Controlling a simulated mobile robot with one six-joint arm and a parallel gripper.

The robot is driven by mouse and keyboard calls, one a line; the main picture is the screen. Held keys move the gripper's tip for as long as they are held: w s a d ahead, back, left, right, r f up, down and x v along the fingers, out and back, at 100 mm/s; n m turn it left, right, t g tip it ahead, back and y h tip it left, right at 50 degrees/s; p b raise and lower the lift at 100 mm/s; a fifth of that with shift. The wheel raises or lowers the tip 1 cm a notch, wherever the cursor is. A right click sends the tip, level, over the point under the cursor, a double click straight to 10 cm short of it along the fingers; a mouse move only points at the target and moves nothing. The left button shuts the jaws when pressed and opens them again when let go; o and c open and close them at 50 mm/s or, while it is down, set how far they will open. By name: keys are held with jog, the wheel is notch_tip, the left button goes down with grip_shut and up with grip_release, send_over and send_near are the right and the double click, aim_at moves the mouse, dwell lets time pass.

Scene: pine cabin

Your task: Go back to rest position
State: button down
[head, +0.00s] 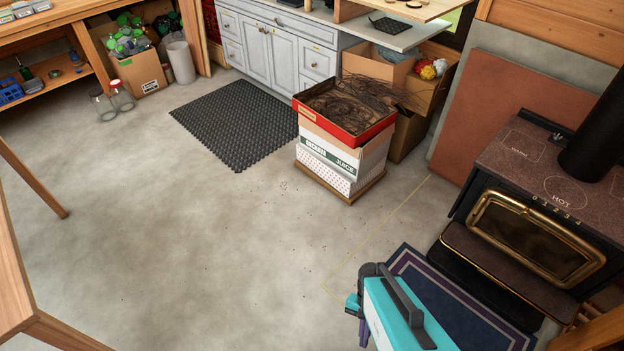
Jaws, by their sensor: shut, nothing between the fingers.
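My gripper is not in view; no fingers show anywhere in the head view. At the bottom, right of centre, a teal and white part with a dark handle and a dark joint shows, which looks like my own body. It stands over the near edge of a dark blue bordered rug (452,297). I see nothing held.
A black stove (530,215) stands at right. A stack of boxes (341,160) topped by a red tray of twigs stands mid-floor. A black mat (236,124) lies before grey cabinets (268,52). Wooden table edges (14,265) border the left. The concrete floor (190,240) between is clear.

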jog(key=n, duration=0.6)
jog(key=shift+s+d+r, duration=0.15)
jog(key=shift+d+r, duration=0.05)
jog(key=shift+r, duration=0.05)
dwell(1.3)
